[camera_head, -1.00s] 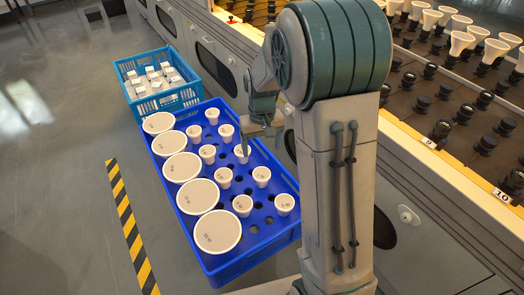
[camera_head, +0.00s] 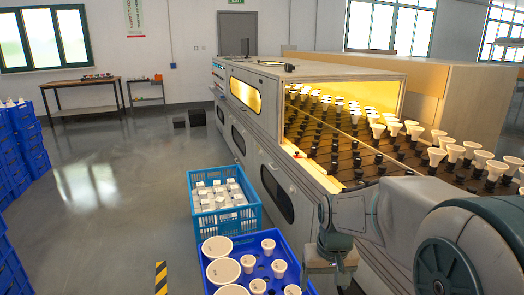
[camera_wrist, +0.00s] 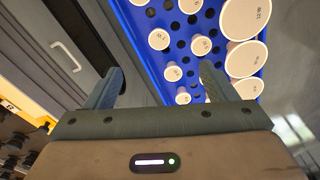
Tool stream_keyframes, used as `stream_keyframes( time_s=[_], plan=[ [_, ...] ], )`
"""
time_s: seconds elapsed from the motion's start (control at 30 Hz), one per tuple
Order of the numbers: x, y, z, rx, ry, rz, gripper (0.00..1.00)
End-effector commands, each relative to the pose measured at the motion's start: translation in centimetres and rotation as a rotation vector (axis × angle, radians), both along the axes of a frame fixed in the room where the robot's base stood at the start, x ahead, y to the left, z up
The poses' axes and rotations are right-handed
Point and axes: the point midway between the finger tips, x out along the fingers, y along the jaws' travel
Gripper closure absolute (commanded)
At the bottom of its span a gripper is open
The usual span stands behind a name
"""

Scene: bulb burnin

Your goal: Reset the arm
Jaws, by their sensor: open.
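In the head view my gripper (camera_head: 330,275) is at the bottom, just right of the blue tray (camera_head: 300,262), partly cut off by the frame edge. The tray also shows in the wrist view (camera_wrist: 150,65), with several white bulbs (camera_wrist: 201,46) standing in its holes and larger bulbs (camera_wrist: 247,58) along one side.
A light-blue crate (camera_head: 227,226) of small white boxes stands behind the tray. The long burn-in machine (camera_head: 268,150) with rows of sockets and bulbs runs along the right. Stacked blue crates (camera_head: 20,150) stand at the left. The grey floor (camera_head: 110,190) between is clear.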

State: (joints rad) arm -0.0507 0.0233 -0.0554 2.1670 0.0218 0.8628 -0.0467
Motion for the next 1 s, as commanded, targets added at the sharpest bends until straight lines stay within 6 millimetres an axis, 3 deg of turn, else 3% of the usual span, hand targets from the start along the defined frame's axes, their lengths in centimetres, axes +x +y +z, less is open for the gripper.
stream_keyframes(
  time_s=[0.03, 0.1, 0.3, 0.43, 0.63, 1.0],
  plan=[
    [-1.3, 0.0, 3.7, 0.002, -0.019, -0.004, 0.22],
    [-3.0, 0.0, 6.3, 0.002, -0.039, -0.009, 0.22],
    [-7.9, 0.0, 13.1, 0.000, -0.095, -0.027, 0.22],
    [-10.7, 0.0, 16.2, -0.004, -0.127, -0.036, 0.22],
    [-13.2, -0.1, 18.3, -0.009, -0.154, -0.046, 0.22],
    [-13.3, -0.1, 18.3, -0.009, -0.155, -0.046, 0.22]
  ],
)
